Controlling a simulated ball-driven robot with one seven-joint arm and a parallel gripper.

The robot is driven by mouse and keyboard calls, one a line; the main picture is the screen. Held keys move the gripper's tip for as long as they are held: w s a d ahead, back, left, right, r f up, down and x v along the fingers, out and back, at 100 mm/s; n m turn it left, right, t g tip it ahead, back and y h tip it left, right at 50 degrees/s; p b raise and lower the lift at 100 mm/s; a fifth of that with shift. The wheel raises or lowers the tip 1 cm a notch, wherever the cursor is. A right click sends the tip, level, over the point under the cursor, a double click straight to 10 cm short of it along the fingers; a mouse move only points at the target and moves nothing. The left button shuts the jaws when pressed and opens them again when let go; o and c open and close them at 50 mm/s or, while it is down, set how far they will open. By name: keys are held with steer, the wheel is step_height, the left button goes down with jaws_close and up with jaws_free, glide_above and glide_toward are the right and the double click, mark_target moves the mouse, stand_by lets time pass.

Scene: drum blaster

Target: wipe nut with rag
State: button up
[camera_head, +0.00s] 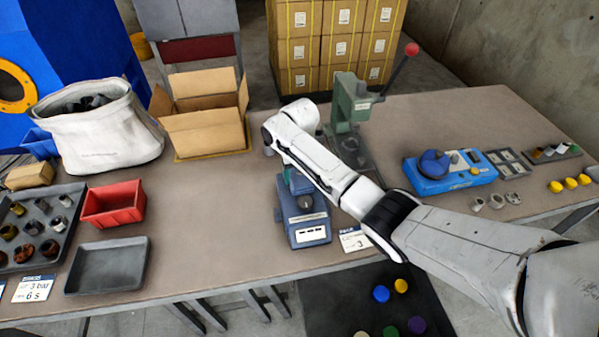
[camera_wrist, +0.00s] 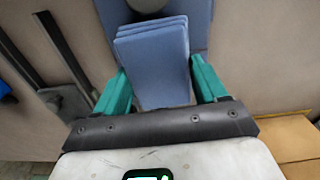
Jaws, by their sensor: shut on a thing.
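My gripper (camera_wrist: 158,92) has teal fingers on both sides of a folded blue rag (camera_wrist: 152,60) and is shut on it. The rag hangs over a blue bench device (camera_head: 308,232) at the table's middle. In the head view my arm hides most of the gripper and the rag. A round grey part (camera_wrist: 147,5), perhaps a nut, shows at the top edge of the wrist view, just beyond the rag. I cannot tell whether the rag touches it. Several nuts, some rusty (camera_head: 23,253), sit in a dark tray (camera_head: 62,192) at the far left.
A red bin (camera_head: 113,204), an empty grey tray (camera_head: 106,267), a white sack (camera_head: 108,135) and an open carton (camera_head: 207,135) stand at left. A green press (camera_head: 349,103) stands behind my arm. A blue device (camera_head: 450,172) and several metal nuts (camera_head: 496,201) are at right.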

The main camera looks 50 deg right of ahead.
steer(key=shift+w+d+f+b, duration=0.15)
steer(key=shift+w+d+b, duration=0.15)
steer(key=shift+b, duration=0.2)
steer(key=shift+w+d+b, duration=0.45)
steer(key=shift+w+b, duration=0.3)
steer(key=shift+b, duration=0.3)
steer(key=shift+w+d+b, duration=0.4)
steer(key=shift+w+b, duration=0.35)
steer(key=shift+b, duration=0.25)
steer(key=shift+s+r+p, duration=0.1)
steer(key=shift+r+p, duration=0.1)
steer(key=shift+p, duration=0.1)
steer(key=shift+s+a+r+p, duration=0.1)
steer(key=shift+s+a+p, duration=0.15)
steer(key=shift+p, duration=0.35)
steer(key=shift+s+a+p, duration=0.5)
steer(key=shift+s+p, duration=0.25)
steer(key=shift+p, duration=0.5)
steer(key=shift+s+a+p, duration=0.45)
steer(key=shift+s+p, duration=0.3)
steer(key=shift+p, duration=0.45)
steer(key=shift+f, duration=0.2)
